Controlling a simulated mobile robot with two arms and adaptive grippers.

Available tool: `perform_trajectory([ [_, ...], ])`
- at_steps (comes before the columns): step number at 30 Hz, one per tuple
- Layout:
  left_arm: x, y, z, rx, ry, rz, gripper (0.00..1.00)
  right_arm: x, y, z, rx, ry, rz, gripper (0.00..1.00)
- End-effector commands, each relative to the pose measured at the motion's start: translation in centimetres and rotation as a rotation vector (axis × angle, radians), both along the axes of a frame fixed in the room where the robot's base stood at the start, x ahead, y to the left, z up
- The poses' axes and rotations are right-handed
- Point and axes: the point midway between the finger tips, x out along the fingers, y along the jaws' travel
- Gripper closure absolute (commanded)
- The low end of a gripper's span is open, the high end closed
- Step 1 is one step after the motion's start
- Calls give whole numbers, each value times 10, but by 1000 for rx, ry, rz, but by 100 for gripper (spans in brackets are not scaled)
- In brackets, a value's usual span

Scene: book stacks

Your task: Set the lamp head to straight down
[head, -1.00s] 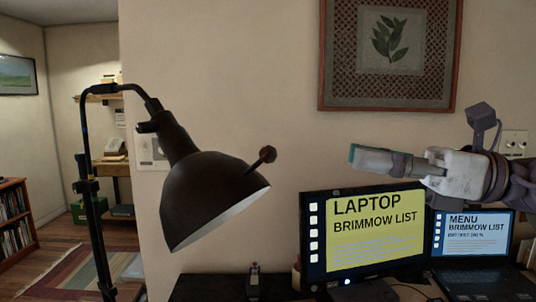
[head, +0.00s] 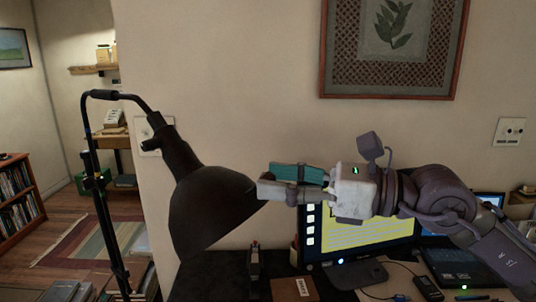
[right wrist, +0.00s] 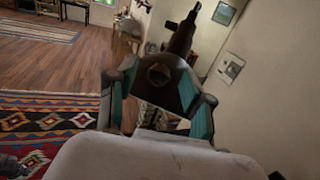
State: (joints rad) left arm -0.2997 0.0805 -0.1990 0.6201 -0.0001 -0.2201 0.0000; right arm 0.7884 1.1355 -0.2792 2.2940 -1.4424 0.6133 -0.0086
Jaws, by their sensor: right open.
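The dark brown lamp head (head: 205,212) hangs from the arm of a black floor lamp, tilted, its opening toward the lower right. It also shows in the right wrist view (right wrist: 183,40), beyond my fingers. A round knob (right wrist: 158,74) on the lamp head shows between the fingers in that view; in the head view the gripper hides it. My right gripper (head: 268,181) is open, its fingertips at the right side of the lamp head. The right wrist view shows the fingers (right wrist: 158,98) on either side of the knob; contact cannot be told. My left gripper is not in view.
Behind my right arm stand a lit monitor (head: 355,240) and a laptop (head: 455,258) on the desk. A stapler-like object (head: 254,262) and a brown box (head: 293,289) stand below the lamp head. The black lamp pole (head: 106,215) is at left. A bookshelf (head: 18,205) stands farther left.

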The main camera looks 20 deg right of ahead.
Motion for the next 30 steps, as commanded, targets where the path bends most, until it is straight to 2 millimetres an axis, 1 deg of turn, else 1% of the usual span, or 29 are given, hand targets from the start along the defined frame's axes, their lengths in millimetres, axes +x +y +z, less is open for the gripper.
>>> perform_trajectory([
  [1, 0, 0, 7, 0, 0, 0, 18, 3, 5, 4, 3, 1, 3, 49],
  [6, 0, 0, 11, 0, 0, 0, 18, 9, 14, 1, 1, 0, 1, 49],
  [15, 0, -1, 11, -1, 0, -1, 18, 10, 15, -1, 0, 0, 0, 49],
  [17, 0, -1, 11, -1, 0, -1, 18, 10, 15, -1, 0, 0, 0, 57],
  [24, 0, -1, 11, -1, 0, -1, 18, 10, 15, -1, 0, 0, 0, 97],
  [25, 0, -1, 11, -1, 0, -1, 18, 10, 15, -1, 0, 0, 0, 100],
  [30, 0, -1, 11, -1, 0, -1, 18, 10, 15, -1, 0, 0, -1, 100],
])
